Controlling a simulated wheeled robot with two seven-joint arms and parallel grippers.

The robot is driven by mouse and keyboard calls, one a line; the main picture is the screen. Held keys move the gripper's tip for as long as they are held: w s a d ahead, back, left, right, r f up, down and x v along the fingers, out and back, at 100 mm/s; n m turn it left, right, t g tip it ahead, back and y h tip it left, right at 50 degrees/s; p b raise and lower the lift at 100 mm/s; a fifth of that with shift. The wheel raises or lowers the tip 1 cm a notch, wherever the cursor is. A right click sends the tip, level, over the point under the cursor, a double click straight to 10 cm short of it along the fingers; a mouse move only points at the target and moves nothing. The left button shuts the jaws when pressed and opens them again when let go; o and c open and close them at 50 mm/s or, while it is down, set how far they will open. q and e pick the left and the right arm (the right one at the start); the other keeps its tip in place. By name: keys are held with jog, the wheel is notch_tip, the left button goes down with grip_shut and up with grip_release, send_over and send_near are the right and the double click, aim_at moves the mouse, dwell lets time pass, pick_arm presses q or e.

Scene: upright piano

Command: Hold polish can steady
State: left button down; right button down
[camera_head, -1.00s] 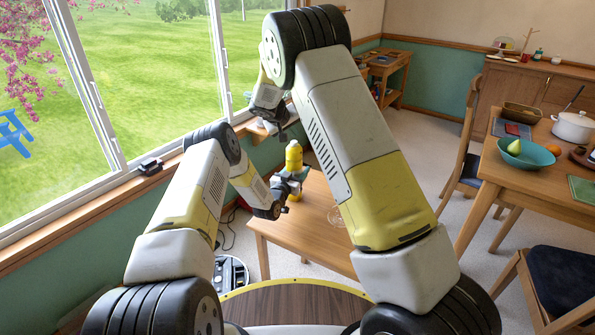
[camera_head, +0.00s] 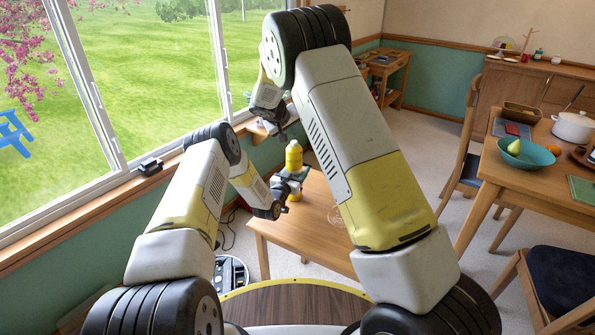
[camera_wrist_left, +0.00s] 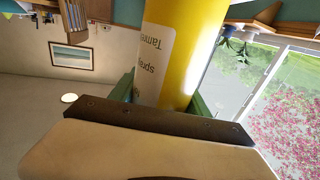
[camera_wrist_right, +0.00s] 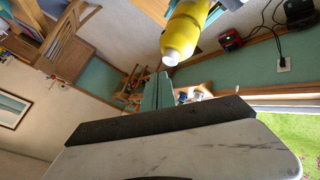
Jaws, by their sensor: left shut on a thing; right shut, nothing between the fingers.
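The yellow polish can (camera_head: 293,157) with a pale cap stands upright above the small wooden table (camera_head: 318,222). In the left wrist view the can (camera_wrist_left: 187,50) fills the space between the fingers, with part of its printed label showing. My left gripper (camera_head: 288,182) is shut around the can's body. My right gripper (camera_head: 284,135) is shut and empty, just above and beside the cap. In the right wrist view its closed fingers (camera_wrist_right: 157,92) point past the can (camera_wrist_right: 188,30), apart from it. I cannot tell whether the can's base touches the table.
A window sill (camera_head: 100,205) with a small dark object (camera_head: 151,166) runs along the left. A dining table (camera_head: 490,165) with a teal bowl (camera_head: 527,154) stands right.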

aim_at(293, 143)
jog(key=shift+f, duration=0.1)
dwell(0.3)
jog(key=shift+f, duration=0.35)
jog(key=shift+f, duration=0.5)
dwell(0.6)
jog(key=shift+r, duration=0.95)
jog(key=shift+r, duration=3)
pick_arm(q)
jog(key=shift+c, duration=2.1)
grip_release()
